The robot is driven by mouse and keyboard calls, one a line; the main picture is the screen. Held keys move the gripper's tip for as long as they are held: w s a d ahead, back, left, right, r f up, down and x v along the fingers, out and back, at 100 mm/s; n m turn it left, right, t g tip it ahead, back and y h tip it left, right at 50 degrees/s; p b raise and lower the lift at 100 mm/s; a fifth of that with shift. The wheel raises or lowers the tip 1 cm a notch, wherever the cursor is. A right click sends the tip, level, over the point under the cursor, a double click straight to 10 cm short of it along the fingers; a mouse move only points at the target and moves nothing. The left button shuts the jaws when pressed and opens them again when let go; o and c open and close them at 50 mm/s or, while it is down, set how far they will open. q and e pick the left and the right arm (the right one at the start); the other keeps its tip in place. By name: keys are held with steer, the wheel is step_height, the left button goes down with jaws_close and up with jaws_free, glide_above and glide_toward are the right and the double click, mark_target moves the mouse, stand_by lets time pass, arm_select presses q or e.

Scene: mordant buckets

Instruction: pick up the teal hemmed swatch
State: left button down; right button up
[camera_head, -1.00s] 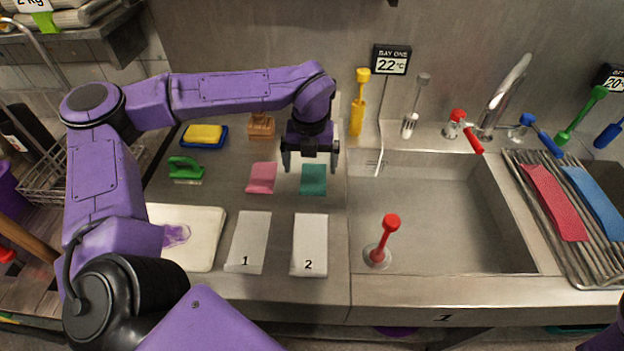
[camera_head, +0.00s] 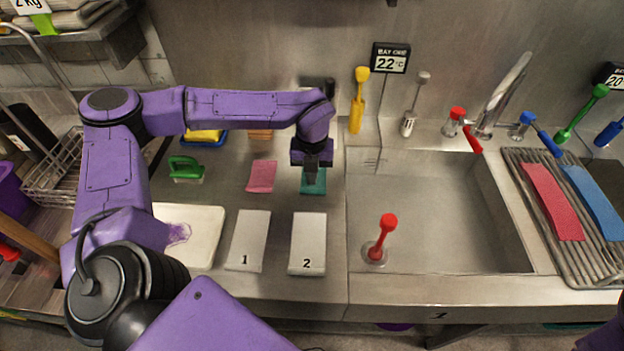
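The teal swatch (camera_head: 314,188) lies on the steel counter left of the sink, behind the white card marked 2. My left gripper (camera_head: 311,176) points down right over it and hides its far part. The gripper is turned so that its fingers line up with the view, and I cannot tell whether they are apart or closed, or whether they touch the cloth. My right gripper is out of view.
A pink swatch (camera_head: 261,176) lies left of the teal one. White cards 1 (camera_head: 248,240) and 2 (camera_head: 307,243) lie in front. A green-handled brush (camera_head: 186,169) is further left. The sink (camera_head: 440,215) is at right, with a red-topped plunger (camera_head: 385,236) near its left edge.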

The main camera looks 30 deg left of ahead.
arm_select(q)
steer(key=shift+r, duration=0.2)
step_height(320, 180, up, 3)
steer(key=shift+f+b, duration=0.1)
steer(key=shift+b, duration=0.3)
steer(key=s+r+b, duration=0.1)
steer(key=s+r, duration=0.2)
steer(key=r, duration=0.1)
steer(key=shift+s+d, duration=0.1)
steer(key=shift+s, duration=0.25)
steer(key=s+r+b, duration=0.2)
steer(key=s+r, duration=0.3)
steer(key=s, duration=0.5)
steer(key=shift+s+d+r, duration=0.2)
steer(key=shift+r, duration=0.15)
steer(key=shift+c, duration=1.9)
jaws_free()
